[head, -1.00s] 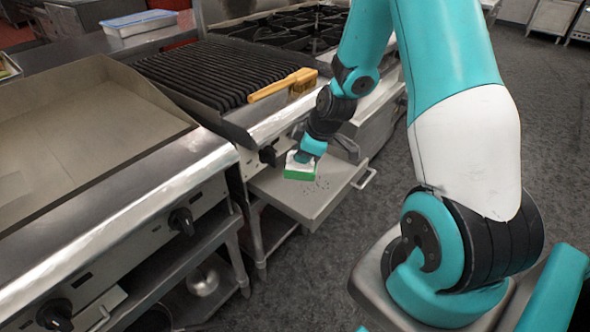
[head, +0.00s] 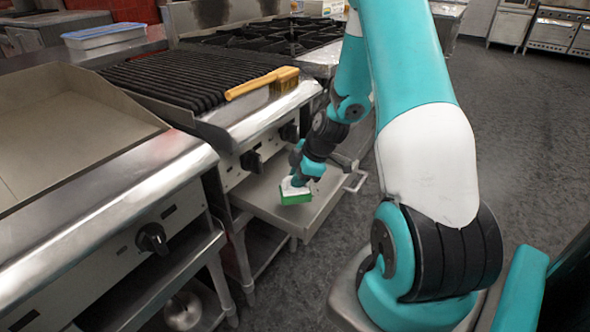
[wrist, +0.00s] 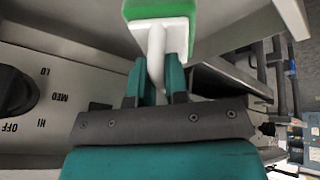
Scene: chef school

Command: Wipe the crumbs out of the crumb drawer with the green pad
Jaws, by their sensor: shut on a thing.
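The crumb drawer (head: 262,204) is a pulled-out flat metal tray under the grill's front panel, with a bar handle at its outer end. The green pad (head: 295,198) has a white holder on top and is at the drawer's surface, near its middle. I cannot tell whether it presses on the metal. My gripper (head: 300,180) is shut on the white holder, above the pad. In the wrist view, the teal fingers (wrist: 158,75) clasp the white stem and the green pad (wrist: 160,8) shows at the top edge. I cannot make out crumbs now; pad and arm hide part of the drawer.
The ribbed grill (head: 190,80) stands above the drawer, with a yellow-handled brush (head: 262,82) on its ledge. Black control knobs (head: 251,161) stick out near the drawer. A flat griddle (head: 60,130) is at left. Open floor (head: 520,130) lies at right.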

